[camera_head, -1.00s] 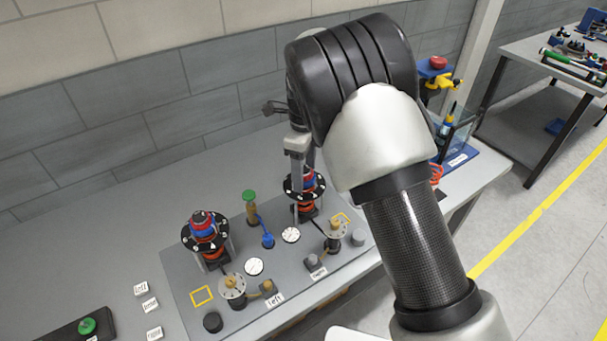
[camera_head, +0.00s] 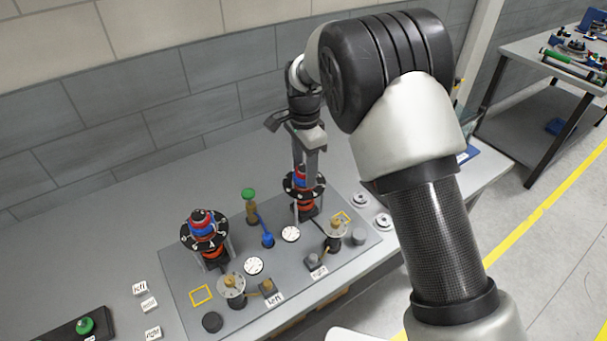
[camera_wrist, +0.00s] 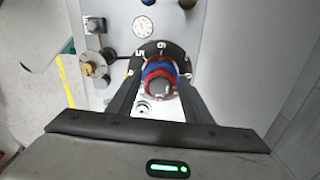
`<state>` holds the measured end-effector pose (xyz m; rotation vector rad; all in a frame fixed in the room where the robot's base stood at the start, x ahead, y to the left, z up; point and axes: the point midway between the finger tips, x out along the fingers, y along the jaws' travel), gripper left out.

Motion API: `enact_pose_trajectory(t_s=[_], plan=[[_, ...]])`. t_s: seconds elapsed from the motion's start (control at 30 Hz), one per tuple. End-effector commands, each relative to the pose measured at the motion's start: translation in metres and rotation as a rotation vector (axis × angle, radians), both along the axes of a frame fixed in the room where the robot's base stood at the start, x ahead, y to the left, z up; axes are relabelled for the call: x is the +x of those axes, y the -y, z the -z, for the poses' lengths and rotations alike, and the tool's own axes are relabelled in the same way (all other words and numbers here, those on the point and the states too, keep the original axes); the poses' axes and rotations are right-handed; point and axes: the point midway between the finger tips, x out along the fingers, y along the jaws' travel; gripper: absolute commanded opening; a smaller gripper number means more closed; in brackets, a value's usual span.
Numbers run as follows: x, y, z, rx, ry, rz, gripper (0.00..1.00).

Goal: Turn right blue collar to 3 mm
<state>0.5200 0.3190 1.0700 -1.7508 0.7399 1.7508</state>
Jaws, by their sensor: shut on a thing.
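The right fixture stands on the grey panel (camera_head: 185,300), with a black numbered dial (camera_head: 290,188) around its red and blue stack. My gripper (camera_head: 303,176) comes down from above onto this stack. In the wrist view my fingers (camera_wrist: 160,76) are on either side of the blue collar (camera_wrist: 158,66), shut on it. A red ring and a grey centre show within the same stack. The dial (camera_wrist: 165,48) shows a 5 and a 6 beyond the collar; its other marks are partly hidden by my fingers. I cannot read the collar's setting.
A similar left fixture (camera_head: 204,232) stands to the left. A green-topped post (camera_head: 249,205), a blue lever (camera_head: 267,238) and white gauges (camera_head: 290,233) lie between them. Label tiles (camera_head: 149,303) lie on the bench at left. The tiled wall (camera_head: 150,110) is close behind.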

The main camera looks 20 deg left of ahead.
Motion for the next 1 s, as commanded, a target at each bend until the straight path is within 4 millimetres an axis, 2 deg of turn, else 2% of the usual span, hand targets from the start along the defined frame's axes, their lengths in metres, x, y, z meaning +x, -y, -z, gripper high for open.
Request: enact_pose_trajectory(t_s=[0.43,0.57,0.77,0.8,0.87,1.0], plan=[[0.0005,0.0001,-0.0013,0.001,0.001,-0.563,0.21],[0.0001,-0.0003,-0.0015,0.001,0.001,-0.636,0.21],[0.0001,-0.0004,-0.0015,0.001,0.001,-0.644,0.21],[0.0001,-0.0004,-0.0015,0.001,0.001,-0.643,0.49],[0.0002,-0.0004,-0.0015,0.001,0.001,-0.642,0.59],[0.0001,-0.0002,-0.0013,0.001,0.001,-0.641,0.59]])
